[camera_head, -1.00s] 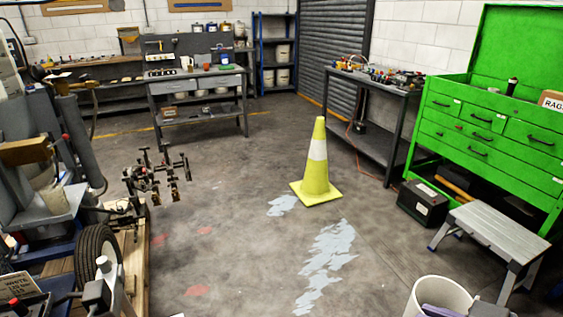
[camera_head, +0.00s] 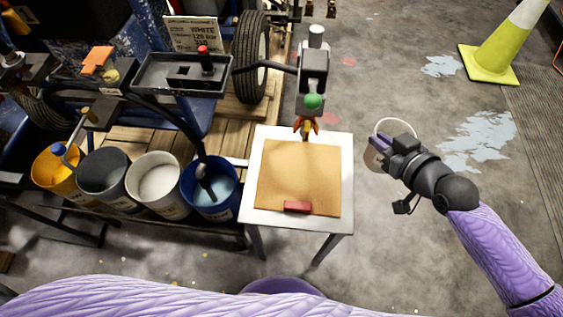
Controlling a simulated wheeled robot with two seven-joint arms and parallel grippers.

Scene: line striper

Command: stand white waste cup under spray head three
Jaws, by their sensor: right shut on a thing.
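My right gripper (camera_head: 382,148) is shut on a pale white cup (camera_head: 371,160) and holds it to the right of a small stand. Much of the cup is hidden behind the gripper; part of its round rim shows above. A spray head (camera_head: 306,126) with an orange-red tip hangs from a grey body (camera_head: 313,82) with a green knob, over the far edge of the stand. I cannot read a number on it. The cup is apart from it, to its right. My left gripper is not in view.
The white-topped stand (camera_head: 247,205) bears a brown board (camera_head: 300,172) and a red block (camera_head: 297,207). Yellow, grey, white and blue buckets (camera_head: 152,185) stand left of it. A wheel (camera_head: 250,55) is behind. Floor right of the stand is clear up to a yellow cone (camera_head: 492,50).

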